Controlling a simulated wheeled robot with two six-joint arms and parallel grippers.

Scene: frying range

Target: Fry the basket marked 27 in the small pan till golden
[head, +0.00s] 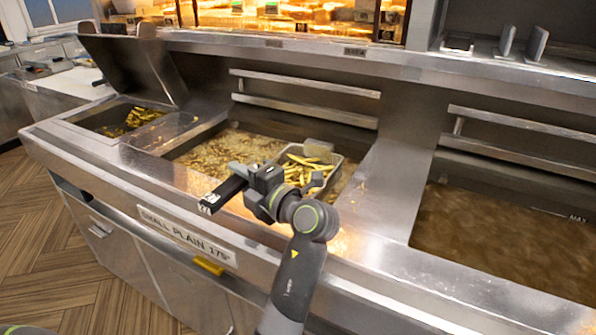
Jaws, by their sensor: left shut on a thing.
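My left gripper (258,182) is shut on the black handle (222,192) of a wire basket (338,170). The handle's end carries a white tag reading 27. The basket holds golden-yellow chips and sits at the right end of the small pan (363,180), whose oil (222,152) is pale and bubbling. The gripper and arm hide the basket's near side, so I cannot tell how deep it sits. My right gripper is not in view.
A larger vat of brown oil (500,235) marked MAX lies to the right. At left, a bin (105,118) with golden chips stands under a raised metal lid (135,62). Metal rails (305,85) run behind the pan. A yellow handle (208,266) is below the front plate.

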